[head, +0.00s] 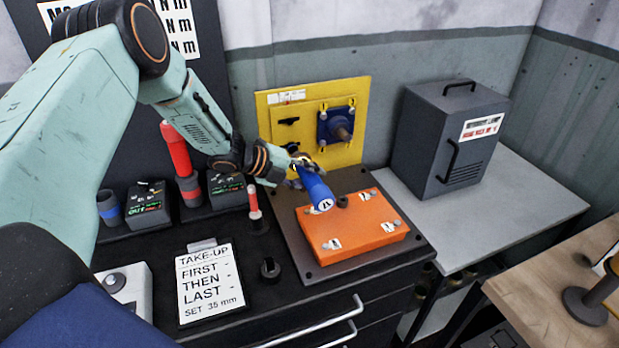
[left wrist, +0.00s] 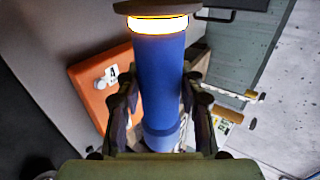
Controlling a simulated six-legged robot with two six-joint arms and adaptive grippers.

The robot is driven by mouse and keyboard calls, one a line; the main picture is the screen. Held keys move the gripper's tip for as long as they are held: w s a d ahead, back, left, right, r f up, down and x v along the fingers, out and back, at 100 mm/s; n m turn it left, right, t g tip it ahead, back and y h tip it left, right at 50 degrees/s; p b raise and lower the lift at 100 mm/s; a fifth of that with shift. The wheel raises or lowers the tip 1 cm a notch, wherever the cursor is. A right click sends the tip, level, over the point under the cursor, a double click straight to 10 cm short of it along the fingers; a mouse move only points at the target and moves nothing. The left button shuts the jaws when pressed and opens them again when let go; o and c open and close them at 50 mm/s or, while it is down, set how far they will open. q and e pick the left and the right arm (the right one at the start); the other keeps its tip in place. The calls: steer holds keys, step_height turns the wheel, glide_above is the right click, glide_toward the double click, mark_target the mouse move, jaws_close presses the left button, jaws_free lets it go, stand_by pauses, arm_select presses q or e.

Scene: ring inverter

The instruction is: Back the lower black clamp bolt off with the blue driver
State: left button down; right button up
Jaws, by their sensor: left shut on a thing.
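My left gripper (head: 303,167) is shut on the blue driver (head: 317,190) in front of the yellow panel (head: 335,160). The driver's blue body points down and toward me, over the orange box; its working tip is hidden by the gripper. In the left wrist view the blue driver (left wrist: 160,85) stands between both fingers, with a glowing band and a brown disc at its top end. An upper black clamp bolt (head: 289,121) shows on the panel's left side. A lower black clamp bolt (head: 291,146) shows just above the gripper. I cannot tell whether the driver touches it. My right gripper is not in view.
An orange box (head: 352,232) sits on a dark plate below the driver. A blue flange (head: 327,122) with a shaft is on the panel.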

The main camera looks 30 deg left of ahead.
mark_target(311, 187)
arm_select(q)
steer(key=shift+w+r, duration=0.2)
steer(key=shift+r, duration=0.15)
stand_by(0.6)
steer(key=shift+s+d, duration=0.1)
steer(key=shift+s+d+f, duration=0.15)
steer(key=shift+s+d, duration=0.35)
steer(key=shift+d, duration=0.05)
steer(key=shift+s+d+f, duration=0.1)
steer(key=shift+s+d, duration=0.95)
steer(key=shift+d, duration=0.15)
